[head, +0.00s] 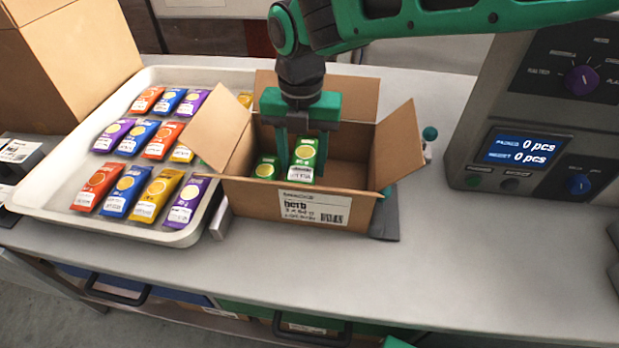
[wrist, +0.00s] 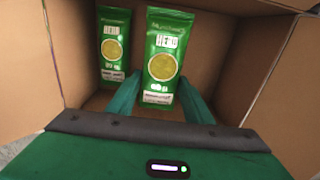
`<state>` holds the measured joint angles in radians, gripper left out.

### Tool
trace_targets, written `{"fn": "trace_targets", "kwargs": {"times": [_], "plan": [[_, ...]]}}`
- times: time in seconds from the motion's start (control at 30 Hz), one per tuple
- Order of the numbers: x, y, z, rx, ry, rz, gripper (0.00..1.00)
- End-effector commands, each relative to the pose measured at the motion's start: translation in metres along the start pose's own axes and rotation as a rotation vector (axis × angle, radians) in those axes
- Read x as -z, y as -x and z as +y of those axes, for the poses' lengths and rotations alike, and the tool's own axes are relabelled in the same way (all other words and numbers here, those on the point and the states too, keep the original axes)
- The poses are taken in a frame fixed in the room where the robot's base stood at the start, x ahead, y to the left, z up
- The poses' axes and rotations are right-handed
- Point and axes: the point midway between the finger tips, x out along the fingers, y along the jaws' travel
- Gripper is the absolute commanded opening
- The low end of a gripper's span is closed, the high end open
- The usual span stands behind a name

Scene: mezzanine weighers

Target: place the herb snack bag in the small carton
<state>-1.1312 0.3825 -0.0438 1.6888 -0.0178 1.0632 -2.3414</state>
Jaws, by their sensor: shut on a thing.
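The small carton (head: 345,196) stands open on the counter with its flaps spread and a "herb" label on its front. My gripper (head: 305,150) reaches down into it, shut on a green herb snack bag (head: 306,162). In the wrist view this herb snack bag (wrist: 164,58) is upright between my fingertips (wrist: 160,98), printed HERB with a yellow disc. A second green herb bag (head: 266,168) is inside the carton to the left; it also shows in the wrist view (wrist: 114,46). Whether the held bag touches the carton floor cannot be told.
A white tray (head: 160,234) with several orange, blue, purple and yellow bags lies left of the carton. A large carton (head: 90,60) stands at the back left. A weigher (head: 530,120) reading 0 pcs stands right. The counter between carton and weigher is mostly clear.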

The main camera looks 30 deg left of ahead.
Motion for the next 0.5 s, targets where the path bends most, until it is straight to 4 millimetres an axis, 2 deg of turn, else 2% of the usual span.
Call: {"fn": "trace_targets", "kwargs": {"times": [0.1,0.37,0.5], "plan": [[0.000,-0.018,-0.001,0.001,-0.002,0.001,0.24],[0.000,-0.037,-0.001,0.001,-0.001,0.001,0.24],[0.000,-0.056,-0.001,0.002,-0.001,0.002,0.24]]}}
